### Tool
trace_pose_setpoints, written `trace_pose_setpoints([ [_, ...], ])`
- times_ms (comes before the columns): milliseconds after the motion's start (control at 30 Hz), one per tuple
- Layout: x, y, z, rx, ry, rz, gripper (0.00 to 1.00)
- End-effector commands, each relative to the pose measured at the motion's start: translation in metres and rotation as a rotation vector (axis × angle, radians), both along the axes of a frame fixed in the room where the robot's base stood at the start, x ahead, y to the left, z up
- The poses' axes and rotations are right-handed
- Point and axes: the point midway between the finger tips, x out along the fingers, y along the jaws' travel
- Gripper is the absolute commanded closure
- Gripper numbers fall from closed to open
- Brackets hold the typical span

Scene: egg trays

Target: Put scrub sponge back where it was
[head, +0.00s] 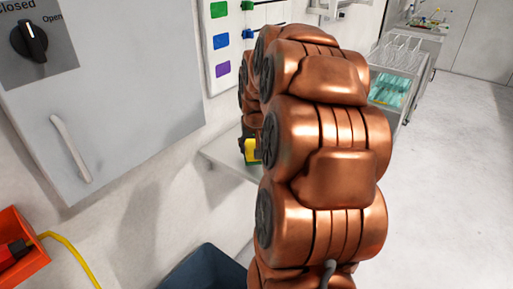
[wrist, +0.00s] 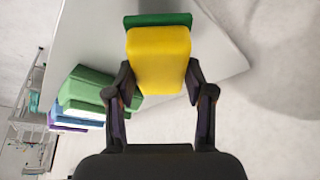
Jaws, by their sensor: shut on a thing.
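The scrub sponge (wrist: 158,62), yellow with a green side, shows in the wrist view at the top middle. My gripper (wrist: 160,82) is shut on it, with one dark finger on each side. In the head view the sponge (head: 251,151) is a small yellow patch just left of my copper arm, over or at a pale shelf (head: 222,160). The arm hides most of my gripper there. I cannot tell whether the sponge touches the shelf.
Green (wrist: 88,92), blue and purple blocks sit left of the sponge in the wrist view. A grey cabinet (head: 110,90) with a handle is on the left wall, above an orange box (head: 20,255). A dark blue bin (head: 205,270) stands below the shelf. Open floor lies right.

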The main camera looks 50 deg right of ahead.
Motion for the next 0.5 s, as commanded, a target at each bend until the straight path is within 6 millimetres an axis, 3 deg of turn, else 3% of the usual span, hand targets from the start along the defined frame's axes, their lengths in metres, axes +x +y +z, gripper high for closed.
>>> trace_pose_setpoints([
  [200, 0.011, -0.024, -0.002, 0.002, 0.001, -0.002, 0.85],
  [500, 0.013, -0.029, -0.012, 0.001, 0.002, -0.001, 0.85],
])
